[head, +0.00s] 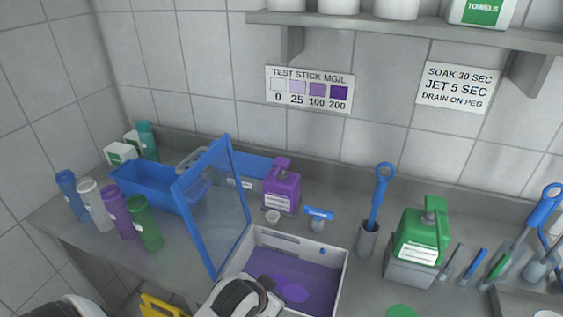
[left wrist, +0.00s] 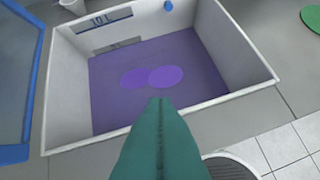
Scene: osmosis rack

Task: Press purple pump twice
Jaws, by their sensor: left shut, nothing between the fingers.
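The purple pump (head: 283,190) stands upright on the counter near the back wall, with a purple press head on top and a white label. A white-walled tray (head: 337,275) with a purple floor lies in front of it. Two overlapping lighter purple ovals lie on that floor; the tray also shows in the left wrist view (left wrist: 62,95). My left gripper (left wrist: 160,101) is shut and empty, its teal fingers pointing over the tray's near wall. In the head view my left wrist shows at the bottom centre, apart from the pump. My right gripper is not in view.
A blue-framed clear panel (head: 212,205) stands upright left of the pump. A green pump (head: 421,238) stands right. Bottles and a blue bin (head: 150,188) are left.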

